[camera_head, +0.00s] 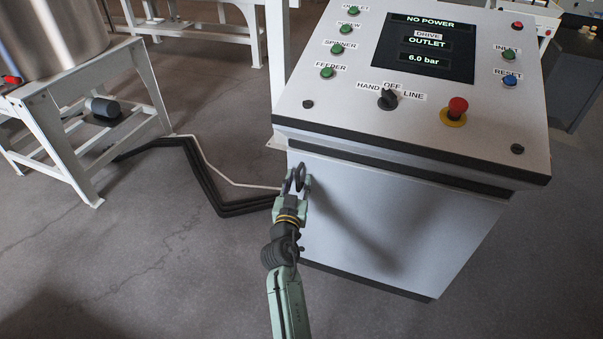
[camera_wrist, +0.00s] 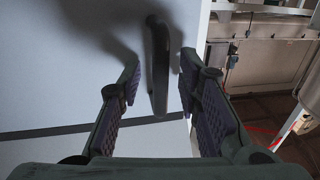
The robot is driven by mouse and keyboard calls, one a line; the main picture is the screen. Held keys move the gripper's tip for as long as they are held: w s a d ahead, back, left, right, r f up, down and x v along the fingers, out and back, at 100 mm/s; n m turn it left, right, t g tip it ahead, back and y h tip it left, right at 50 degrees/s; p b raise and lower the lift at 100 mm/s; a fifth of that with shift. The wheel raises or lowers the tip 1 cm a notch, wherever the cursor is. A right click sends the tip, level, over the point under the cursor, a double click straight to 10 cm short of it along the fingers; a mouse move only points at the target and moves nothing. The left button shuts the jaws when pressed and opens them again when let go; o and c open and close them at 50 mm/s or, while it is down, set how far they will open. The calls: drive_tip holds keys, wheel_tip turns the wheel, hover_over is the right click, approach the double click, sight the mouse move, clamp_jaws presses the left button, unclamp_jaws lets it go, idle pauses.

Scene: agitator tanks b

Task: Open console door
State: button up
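The console door (camera_head: 400,225) is the plain pale front panel below the sloping control desk. It looks shut, flush with the cabinet. In the wrist view the door (camera_wrist: 55,70) fills the left half. A dark upright bar handle (camera_wrist: 158,60) stands near its right edge there. My gripper (camera_wrist: 160,72) is open, with one finger on each side of the handle and gaps showing between. In the head view my gripper (camera_head: 301,178) is at the upper left of the door; the handle is hard to tell from the fingers there.
The control desk (camera_head: 330,100) with a screen (camera_head: 424,47), buttons, selector and red stop knob overhangs the door. Dark cables (camera_head: 215,190) run over the floor left of the console. A white tank stand (camera_head: 60,140) is further left. Floor in front is clear.

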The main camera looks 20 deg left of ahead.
drive_tip(key=shift+w, duration=0.15)
drive_tip(key=shift+c, duration=0.3)
clamp_jaws()
idle(0.7)
